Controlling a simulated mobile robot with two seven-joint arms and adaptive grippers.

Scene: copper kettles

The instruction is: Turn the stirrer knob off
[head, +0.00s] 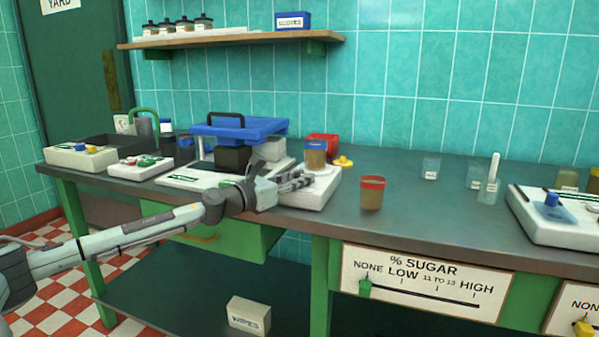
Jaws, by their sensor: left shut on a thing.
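The stirrer (318,190) is a low white unit on the bench, with a beaker of brown liquid with a blue rim (316,157) on it. My left gripper (300,181) reaches in from the left, low over the stirrer's left front part. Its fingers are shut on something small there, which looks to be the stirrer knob. The fingers hide the knob, so its setting cannot be read. My right gripper is not in view.
A red-rimmed beaker (372,194) stands just right of the stirrer. A blue-topped press-like device (238,130) stands behind my left wrist. A yellow object (343,162) lies behind the stirrer. Glass beakers (431,168) stand further right. The bench middle is mostly clear.

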